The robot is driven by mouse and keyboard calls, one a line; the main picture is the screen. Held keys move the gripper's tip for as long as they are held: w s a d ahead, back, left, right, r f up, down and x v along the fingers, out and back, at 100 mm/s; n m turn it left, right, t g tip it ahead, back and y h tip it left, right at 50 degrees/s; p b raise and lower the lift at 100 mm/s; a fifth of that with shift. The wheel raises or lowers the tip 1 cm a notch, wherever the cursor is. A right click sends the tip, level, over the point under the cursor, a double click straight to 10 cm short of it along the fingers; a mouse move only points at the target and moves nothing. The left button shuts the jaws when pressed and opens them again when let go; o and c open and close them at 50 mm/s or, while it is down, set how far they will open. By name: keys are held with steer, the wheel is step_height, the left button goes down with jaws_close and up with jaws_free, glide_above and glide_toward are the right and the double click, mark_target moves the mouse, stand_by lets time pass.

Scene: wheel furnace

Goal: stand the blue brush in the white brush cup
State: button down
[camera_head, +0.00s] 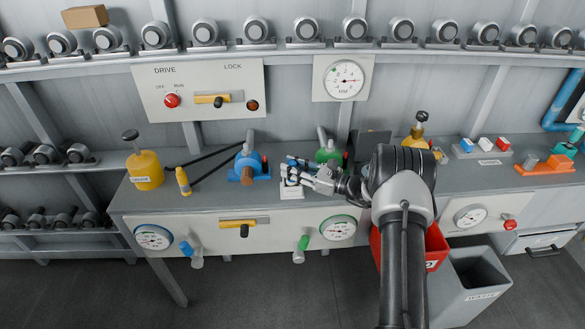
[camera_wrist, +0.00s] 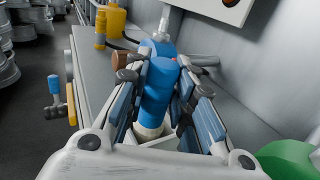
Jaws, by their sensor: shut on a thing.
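My gripper (camera_head: 297,170) is low over the bench, its fingers closed around the blue brush (camera_wrist: 158,88). In the wrist view the gripper (camera_wrist: 160,78) has a finger on each side of the blue body. A pale end of the brush shows toward the white brush cup (camera_wrist: 163,143), whose rim is partly visible between the fingers. In the head view the cup (camera_head: 290,190) stands on the bench directly below the fingers, and the brush is mostly hidden by them. I cannot tell whether the brush's lower end is inside the cup or just above it.
A blue machine (camera_head: 248,165) stands left of the cup and a green one (camera_head: 329,153) stands right of it. A yellow grease can (camera_head: 146,169) and small yellow bottle (camera_head: 183,181) are farther left. A red bin (camera_head: 436,246) and grey waste bin (camera_head: 470,284) are in front at right.

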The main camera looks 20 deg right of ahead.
steer(key=shift+f, duration=0.5)
steer(key=c, duration=1.3)
jaws_free()
steer(key=shift+o, duration=0.6)
steer(key=o, duration=0.4)
steer(key=shift+o, duration=0.2)
steer(key=shift+s+d, duration=0.1)
steer(key=shift+d, duration=0.05)
steer(key=v, duration=1.3)
steer(key=shift+s+d, duration=0.25)
steer(key=shift+s, duration=0.05)
